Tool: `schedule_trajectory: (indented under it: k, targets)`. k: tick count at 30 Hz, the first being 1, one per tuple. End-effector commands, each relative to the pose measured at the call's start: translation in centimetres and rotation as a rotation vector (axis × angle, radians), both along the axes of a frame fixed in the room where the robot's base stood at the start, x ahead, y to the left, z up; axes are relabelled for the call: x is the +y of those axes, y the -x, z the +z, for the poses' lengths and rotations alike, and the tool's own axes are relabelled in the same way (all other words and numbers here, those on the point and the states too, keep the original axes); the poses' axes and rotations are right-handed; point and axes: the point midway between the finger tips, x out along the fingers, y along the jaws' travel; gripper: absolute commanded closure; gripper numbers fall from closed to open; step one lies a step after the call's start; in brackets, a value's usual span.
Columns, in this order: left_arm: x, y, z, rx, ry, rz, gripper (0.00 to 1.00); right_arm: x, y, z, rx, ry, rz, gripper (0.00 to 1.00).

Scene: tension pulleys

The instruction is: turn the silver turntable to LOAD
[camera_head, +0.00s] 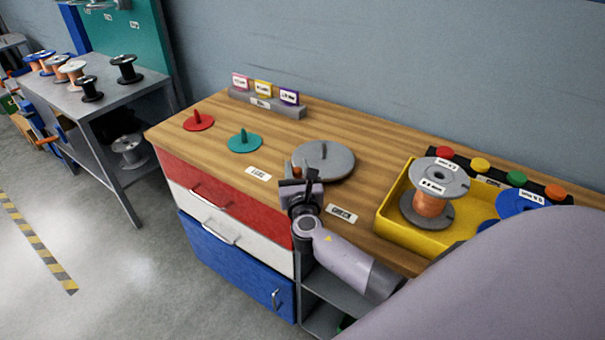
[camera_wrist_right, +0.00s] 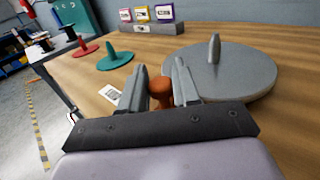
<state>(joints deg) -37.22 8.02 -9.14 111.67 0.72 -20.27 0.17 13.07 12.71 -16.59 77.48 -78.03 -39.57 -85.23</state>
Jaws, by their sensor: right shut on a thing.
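The silver turntable (camera_head: 328,160) is a flat round disc with an upright centre peg, lying on the wooden bench top. In the right wrist view the turntable (camera_wrist_right: 222,75) is right of the fingers. An orange-brown knob (camera_wrist_right: 160,93) stands at its near-left edge. My right gripper (camera_wrist_right: 160,70) is shut on the knob, one finger on each side; in the head view the gripper (camera_head: 299,178) hides most of it. A small white label (camera_head: 258,173), hard to read, lies left of the knob. A CHECK label (camera_head: 342,214) lies to the right. My left gripper is not in view.
A red peg disc (camera_head: 198,122) and a teal peg disc (camera_head: 244,142) sit to the left. A label block (camera_head: 268,104) stands behind. A yellow tray (camera_head: 391,210) with spools is at right, before several coloured buttons. A grey spool table (camera_head: 95,92) stands far left.

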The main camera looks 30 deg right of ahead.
Motion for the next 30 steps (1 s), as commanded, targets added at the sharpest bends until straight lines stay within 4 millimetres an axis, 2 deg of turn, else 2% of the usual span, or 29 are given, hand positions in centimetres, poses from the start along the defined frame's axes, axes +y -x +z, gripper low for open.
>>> schedule_trajectory:
  k: [6,12,15,22,30]
  targets:
    - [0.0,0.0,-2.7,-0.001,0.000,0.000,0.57,0.8,-2.4,-0.5,-0.005,-0.009,-0.197,1.00]
    - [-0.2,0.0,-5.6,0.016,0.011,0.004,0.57,0.8,-4.2,-0.6,-0.006,-0.006,-0.358,1.00]
    - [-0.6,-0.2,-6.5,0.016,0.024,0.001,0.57,0.7,-5.0,-0.7,-0.006,-0.005,-0.431,1.00]
    - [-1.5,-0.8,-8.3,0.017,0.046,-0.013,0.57,0.5,-6.1,-0.6,-0.005,-0.004,-0.573,1.00]
    - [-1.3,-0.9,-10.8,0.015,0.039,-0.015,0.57,0.3,-6.6,-0.3,-0.004,-0.003,-0.680,1.00]
